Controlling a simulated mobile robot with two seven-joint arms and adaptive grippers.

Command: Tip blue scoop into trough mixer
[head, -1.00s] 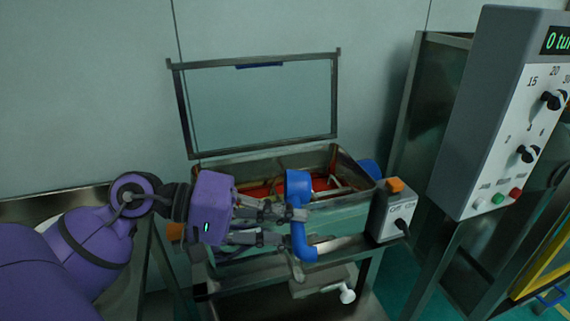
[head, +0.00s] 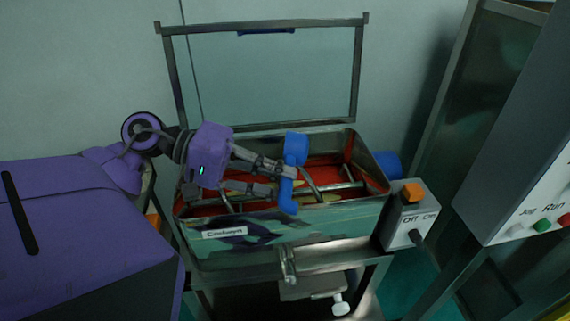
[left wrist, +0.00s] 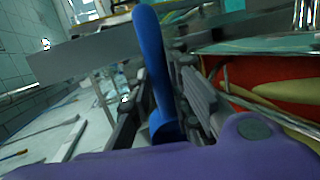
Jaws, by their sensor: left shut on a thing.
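The trough mixer (head: 345,222) stands on a metal stand, its framed lid (head: 361,75) raised at the back. Its inside is red, with metal bars and some yellowish matter. My left gripper (head: 280,182) is over the open trough and shut on the blue scoop (head: 295,150). The scoop's handle runs down toward the trough's front side; its contents cannot be seen. In the left wrist view the blue scoop (left wrist: 150,55) stands between the fingers (left wrist: 160,110), with the red trough inside at the right. My right gripper is not in view.
A grey switch box (head: 410,215) with an orange top is at the mixer's right front corner. A tall grey control panel (head: 520,170) with green and red buttons stands further right. The wall is close behind the lid.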

